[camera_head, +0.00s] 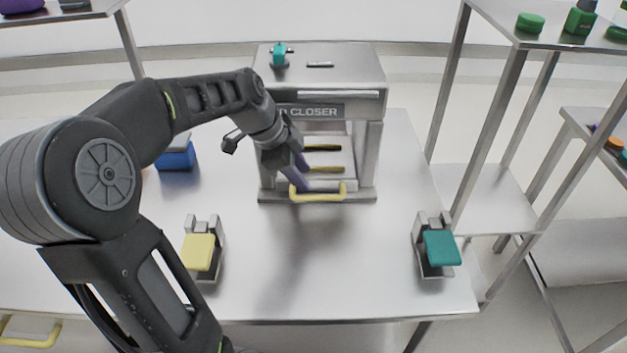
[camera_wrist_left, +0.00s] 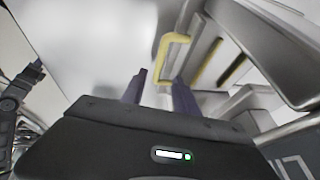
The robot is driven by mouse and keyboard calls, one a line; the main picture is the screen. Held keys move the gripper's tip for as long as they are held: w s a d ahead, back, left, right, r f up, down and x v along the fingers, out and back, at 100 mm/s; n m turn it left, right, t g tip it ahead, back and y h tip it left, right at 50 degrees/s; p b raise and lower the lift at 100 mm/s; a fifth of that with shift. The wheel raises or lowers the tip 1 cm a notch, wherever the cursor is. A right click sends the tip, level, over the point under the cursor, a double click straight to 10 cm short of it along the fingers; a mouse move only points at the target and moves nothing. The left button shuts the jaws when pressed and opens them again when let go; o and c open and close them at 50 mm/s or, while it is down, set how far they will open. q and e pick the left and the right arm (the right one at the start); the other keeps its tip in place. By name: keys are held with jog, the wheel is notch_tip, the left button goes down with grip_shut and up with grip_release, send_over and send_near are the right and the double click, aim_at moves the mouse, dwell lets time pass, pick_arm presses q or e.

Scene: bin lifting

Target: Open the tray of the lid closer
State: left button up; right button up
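The lid closer (camera_head: 362,66) is a metal box press at the back middle of the table. Its tray sits low between the side posts, with a yellow handle (camera_head: 325,197) at the front. The handle also shows in the left wrist view (camera_wrist_left: 164,48), just beyond the fingertips. My left gripper (camera_head: 299,182) reaches down in front of the tray, at the left part of the handle. Its two dark fingers (camera_wrist_left: 158,78) are apart with nothing between them. A dark arm with a purple fingertip (camera_wrist_left: 36,70), apparently my right gripper, shows small at the wrist view's left edge.
A yellow-topped fixture (camera_head: 199,252) stands front left and a teal-topped one (camera_head: 442,248) front right. A blue container (camera_head: 178,158) is partly behind my left arm. Shelving (camera_head: 497,110) stands to the right. The table between the fixtures is clear.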

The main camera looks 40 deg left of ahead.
aim_at(318, 196)
pick_arm(q)
jog(key=shift+s+d, duration=0.1)
jog(key=shift+s, duration=0.05)
jog(key=shift+p+x, duration=0.45)
jog(key=shift+x, duration=3.5)
jog(key=shift+r, duration=0.1)
jog(key=shift+c, duration=0.5)
grip_shut()
